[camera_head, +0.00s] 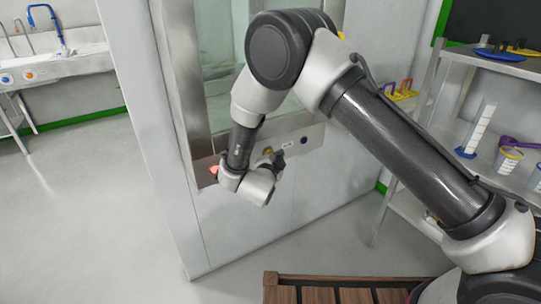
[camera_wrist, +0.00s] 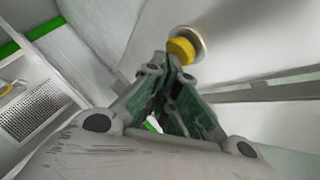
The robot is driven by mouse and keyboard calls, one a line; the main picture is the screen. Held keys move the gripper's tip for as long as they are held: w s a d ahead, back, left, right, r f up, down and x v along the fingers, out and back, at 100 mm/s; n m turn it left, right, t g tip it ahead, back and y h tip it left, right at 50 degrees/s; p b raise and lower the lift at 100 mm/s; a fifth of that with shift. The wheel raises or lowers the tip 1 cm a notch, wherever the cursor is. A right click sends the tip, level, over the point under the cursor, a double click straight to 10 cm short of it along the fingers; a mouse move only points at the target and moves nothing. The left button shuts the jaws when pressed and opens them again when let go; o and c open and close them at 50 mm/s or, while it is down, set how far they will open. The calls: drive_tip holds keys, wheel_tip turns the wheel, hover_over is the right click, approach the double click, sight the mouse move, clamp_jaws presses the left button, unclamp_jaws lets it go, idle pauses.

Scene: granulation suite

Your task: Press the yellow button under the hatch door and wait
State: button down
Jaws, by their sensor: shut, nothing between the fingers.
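The yellow button (camera_wrist: 183,48) sits in a pale round collar on a grey panel, at the top middle of the wrist view. My gripper (camera_wrist: 172,62) is shut and empty, with its fingertips right at the button's near edge and overlapping it in the picture. I cannot tell whether they touch it or whether it is pushed in. In the head view the hatch door (camera_head: 222,88) is a glazed panel in a metal frame, partly behind my arm. Below it runs a control strip (camera_head: 317,135), where my wrist stands; my fingers there are small and mostly hidden.
A red light or button (camera_head: 213,169) shows at the strip's left end. A wooden slatted surface (camera_head: 310,281) is at the bottom. A shelf rack (camera_head: 409,204) with labware stands at right, a sink bench (camera_head: 60,66) at far left. The floor at left is clear.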

drive_tip(key=shift+w+a, duration=0.1)
drive_tip(key=shift+w, duration=0.1)
drive_tip(key=shift+s, duration=0.1)
idle(0.4)
drive_tip(key=shift+s+d, duration=0.5)
drive_tip(key=shift+s, duration=0.15)
drive_tip(key=s+d, duration=0.2)
drive_tip(key=s, duration=0.2)
drive_tip(key=shift+s+d, duration=0.1)
drive_tip(key=shift+d, duration=0.3)
idle(0.3)
